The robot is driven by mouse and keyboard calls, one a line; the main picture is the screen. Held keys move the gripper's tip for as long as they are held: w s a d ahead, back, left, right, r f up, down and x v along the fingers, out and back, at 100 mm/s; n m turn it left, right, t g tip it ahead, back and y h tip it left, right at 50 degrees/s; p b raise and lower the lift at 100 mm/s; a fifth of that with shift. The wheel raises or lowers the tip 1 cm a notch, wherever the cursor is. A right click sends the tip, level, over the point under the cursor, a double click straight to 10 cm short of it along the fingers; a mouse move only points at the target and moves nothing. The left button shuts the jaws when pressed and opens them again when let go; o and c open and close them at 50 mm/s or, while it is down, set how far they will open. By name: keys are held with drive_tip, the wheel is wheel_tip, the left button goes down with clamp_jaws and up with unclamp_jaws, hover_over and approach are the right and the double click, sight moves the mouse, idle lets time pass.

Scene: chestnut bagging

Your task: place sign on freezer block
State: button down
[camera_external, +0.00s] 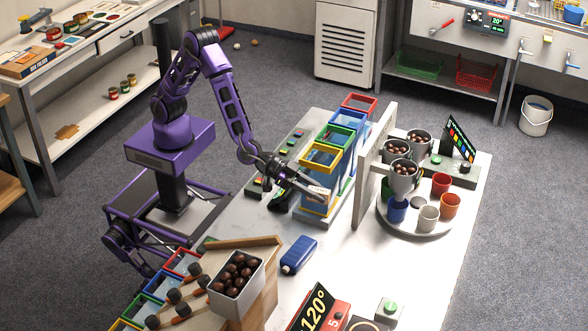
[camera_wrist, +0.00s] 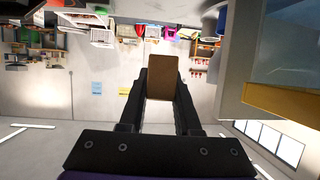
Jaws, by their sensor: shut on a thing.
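My gripper (camera_external: 306,188) is shut on a small flat sign (camera_external: 319,192), pale with an orange-brown strip in the external view. In the wrist view the sign shows as a plain brown rectangle (camera_wrist: 162,76) between the fingertips of my gripper (camera_wrist: 160,88). The sign is held in front of the yellow-rimmed bag frame, above the white table; whether it touches the frame I cannot tell. A blue block with a pale cap (camera_external: 299,254), which looks like the freezer block, lies on the table below and apart from my gripper.
Yellow, green, blue and red frames (camera_external: 322,155) stand in a row beside my gripper. A pale upright panel (camera_external: 366,180) separates them from a round tray (camera_external: 416,228) with cups of chestnuts. A chestnut box (camera_external: 228,304) stands front left.

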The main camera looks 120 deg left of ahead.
drive_tip(key=s+d+f+m+h, duration=0.1)
drive_tip(key=s+d+f, duration=0.1)
drive_tip(key=d+f, duration=0.4)
drive_tip(key=b, duration=0.1)
hover_over(298, 251)
wheel_tip(298, 251, down, 5)
drive_tip(key=shift+r, duration=0.1)
drive_tip(key=shift+f+b, duration=0.4)
drive_tip(key=shift+f, duration=1.85)
drive_tip(key=shift+f+b, duration=0.25)
drive_tip(key=shift+b, duration=0.05)
drive_tip(key=c, duration=0.6)
unclamp_jaws()
drive_tip(key=shift+r, duration=0.1)
drive_tip(key=shift+r, duration=0.15)
